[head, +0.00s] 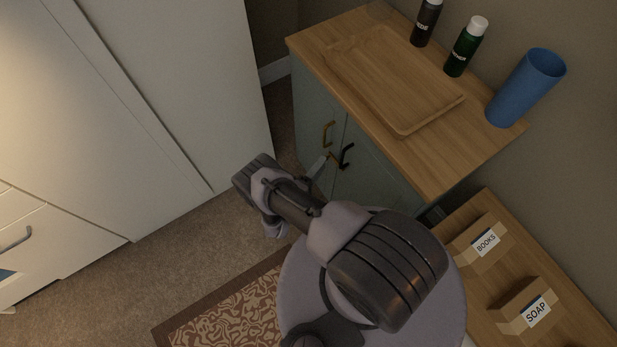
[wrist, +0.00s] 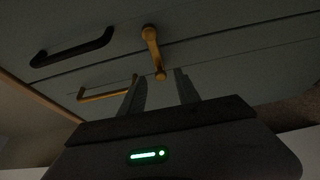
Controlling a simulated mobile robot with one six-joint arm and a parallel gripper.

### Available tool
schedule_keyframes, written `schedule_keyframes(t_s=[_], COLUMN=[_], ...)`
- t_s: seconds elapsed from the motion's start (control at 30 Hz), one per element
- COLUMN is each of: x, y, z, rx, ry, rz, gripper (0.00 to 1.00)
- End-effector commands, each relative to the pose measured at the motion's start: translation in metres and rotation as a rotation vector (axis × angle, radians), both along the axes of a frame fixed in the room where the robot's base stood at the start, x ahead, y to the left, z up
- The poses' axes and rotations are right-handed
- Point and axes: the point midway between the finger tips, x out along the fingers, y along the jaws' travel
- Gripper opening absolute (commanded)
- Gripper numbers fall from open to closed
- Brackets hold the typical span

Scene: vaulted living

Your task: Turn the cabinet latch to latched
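The cabinet latch (wrist: 151,48) is a small brass bar with a round knob at its upper end. In the wrist view it lies across a dark seam on the cabinet front, and its lower tip is near the gap between my fingertips. My gripper (wrist: 160,88) is open, with its two fingers apart and nothing clearly held. I cannot tell whether a finger touches the latch tip. In the head view my gripper (head: 319,167) is at the grey-green cabinet (head: 368,178), close below the door handles. The latch is small and partly hidden there.
A black handle (wrist: 72,50) and a brass handle (wrist: 105,93) flank the latch. On the cabinet top are a wooden tray (head: 395,75), two bottles and a blue cup (head: 525,88). A lower table holds boxes marked BOOKS (head: 482,243) and SOAP (head: 532,310). Carpet is clear at left.

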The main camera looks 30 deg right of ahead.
Motion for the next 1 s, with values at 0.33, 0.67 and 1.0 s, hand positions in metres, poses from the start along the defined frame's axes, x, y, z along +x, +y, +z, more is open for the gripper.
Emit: schedule_keyframes(t_s=[0.33,0.67,1.0], x=[-0.049,-0.073,-0.074], y=[0.099,0.144,0.145], z=[0.000,-0.001,-0.001], rx=[0.000,0.000,-0.001], ry=[-0.001,0.000,0.000], rz=[0.010,0.002,0.000], gripper=[0.39,0.39,0.39])
